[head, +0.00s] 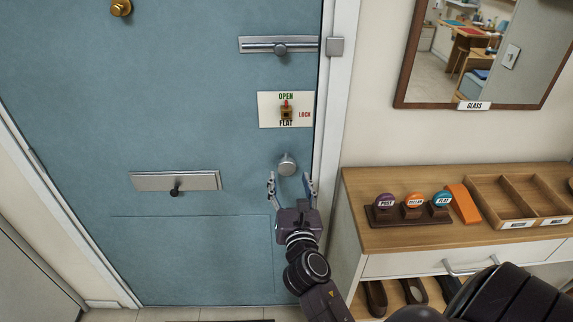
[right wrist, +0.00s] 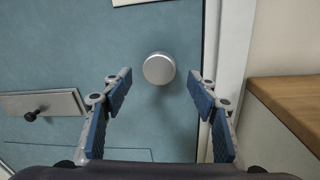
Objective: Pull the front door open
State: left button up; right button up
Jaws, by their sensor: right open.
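The blue front door (head: 150,110) stands in its white frame and looks closed. A round silver knob (head: 287,164) is near its right edge; it also shows in the right wrist view (right wrist: 159,68). My right gripper (head: 292,183) is open and empty, just below and in front of the knob, its fingers pointing at it. In the right wrist view the knob sits beyond and between the two fingertips, with no visible contact. Above the knob, a lock plate (head: 267,109) marked OPEN, FLAT and LOCK carries a small brass and red latch. My left gripper is not in view.
A silver bolt (head: 279,46) crosses the upper door beside a keeper (head: 335,47) on the frame. A letter plate (head: 175,181) is at left. A wooden-topped cabinet (head: 400,239) with labelled stamps (head: 412,207) and a tray (head: 520,198) stands close on the right, below a mirror (head: 480,50).

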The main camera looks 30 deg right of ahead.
aim_at(287, 170)
jog(key=p+x, duration=0.1)
jog(key=x, duration=0.5)
jog(key=shift+w+d, duration=0.1)
jog(key=shift+w, duration=0.3)
jog(key=shift+f, duration=0.1)
grip_shut()
